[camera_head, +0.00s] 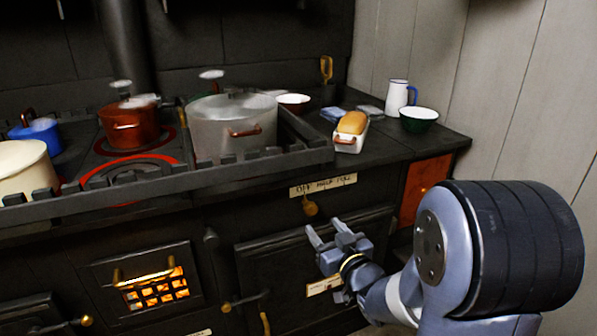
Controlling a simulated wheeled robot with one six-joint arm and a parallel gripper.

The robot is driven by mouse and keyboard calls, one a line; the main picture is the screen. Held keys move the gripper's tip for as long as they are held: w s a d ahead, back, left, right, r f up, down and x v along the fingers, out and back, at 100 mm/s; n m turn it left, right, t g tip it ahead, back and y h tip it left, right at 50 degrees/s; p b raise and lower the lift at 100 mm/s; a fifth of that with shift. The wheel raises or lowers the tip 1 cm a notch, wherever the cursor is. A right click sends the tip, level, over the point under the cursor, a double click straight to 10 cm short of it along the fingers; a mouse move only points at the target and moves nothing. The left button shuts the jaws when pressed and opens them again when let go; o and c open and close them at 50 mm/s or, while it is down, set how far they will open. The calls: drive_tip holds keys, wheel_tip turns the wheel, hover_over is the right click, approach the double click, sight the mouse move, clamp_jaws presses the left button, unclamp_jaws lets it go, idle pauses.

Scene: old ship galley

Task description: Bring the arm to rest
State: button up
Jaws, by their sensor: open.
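My gripper (331,232) is in the lower middle of the head view, at the end of my arm, which reaches in from the lower right. Its two fingers are apart and nothing shows between them. It appears in front of the dark oven door (285,262) of the stove. I cannot tell how far it is from the door.
On the stove stand a grey pot (233,135), a copper pot (128,127) and a cream pot (22,168) behind a raised rail (160,182). A loaf in a white dish (347,142), a jug (396,98) and a green bowl (418,121) stand at right.

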sight(316, 208)
drive_tip(key=x, duration=0.6)
drive_tip(key=d+x, duration=0.1)
drive_tip(key=x, duration=0.2)
drive_tip(key=shift+w+a, duration=0.15)
drive_tip(key=shift+w, duration=0.3)
drive_tip(key=shift+w+d, duration=0.1)
drive_tip(key=shift+d, duration=0.3)
